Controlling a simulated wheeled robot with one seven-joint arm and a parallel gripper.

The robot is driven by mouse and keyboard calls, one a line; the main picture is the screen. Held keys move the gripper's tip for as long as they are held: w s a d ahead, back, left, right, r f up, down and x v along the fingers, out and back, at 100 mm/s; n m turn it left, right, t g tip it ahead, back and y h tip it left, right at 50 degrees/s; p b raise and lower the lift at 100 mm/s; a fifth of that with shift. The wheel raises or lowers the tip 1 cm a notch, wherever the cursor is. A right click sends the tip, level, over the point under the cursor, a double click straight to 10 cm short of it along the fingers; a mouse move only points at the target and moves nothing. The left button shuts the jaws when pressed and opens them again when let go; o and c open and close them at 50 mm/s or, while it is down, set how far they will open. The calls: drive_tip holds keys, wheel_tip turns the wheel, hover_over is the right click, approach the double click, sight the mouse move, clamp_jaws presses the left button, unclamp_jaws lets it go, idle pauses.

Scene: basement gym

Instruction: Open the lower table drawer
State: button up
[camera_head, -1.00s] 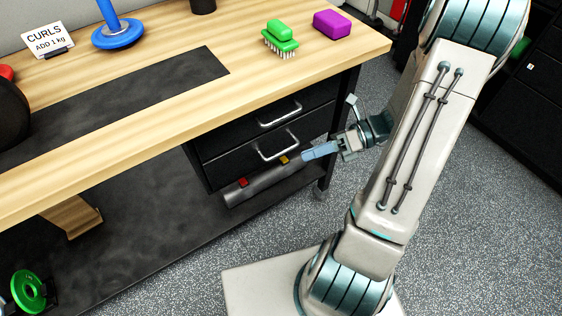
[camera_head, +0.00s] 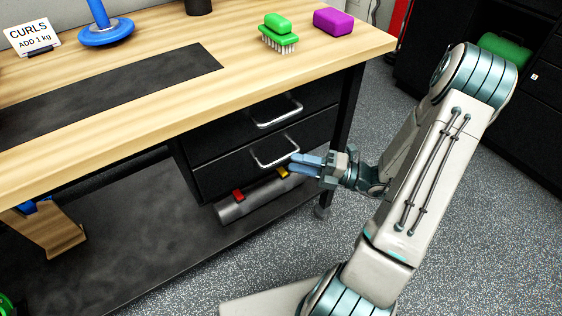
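The black drawer unit hangs under the right part of the wooden table. Its lower drawer (camera_head: 225,175) looks shut, with a silver bar handle (camera_head: 275,162) on its front. The upper drawer (camera_head: 232,135), also with a silver handle (camera_head: 276,122), looks shut above it. My gripper (camera_head: 292,163) comes in from the right, its two blue fingers pointing left, close to the right end of the lower handle. The fingers look a little apart with nothing between them. I cannot tell whether they touch the handle.
The table (camera_head: 150,125) holds a green brush (camera_head: 279,40), a purple block (camera_head: 333,21), a blue weight stand (camera_head: 105,33) and a CURLS sign (camera_head: 32,37). A grey cylinder (camera_head: 262,196) with red and yellow parts lies below the drawers. A table leg (camera_head: 346,115) stands close behind my gripper.

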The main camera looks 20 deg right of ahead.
sight(281, 158)
drive_tip(key=b+x, duration=0.1)
drive_tip(key=x, duration=0.4)
drive_tip(key=shift+a, duration=0.15)
clamp_jaws()
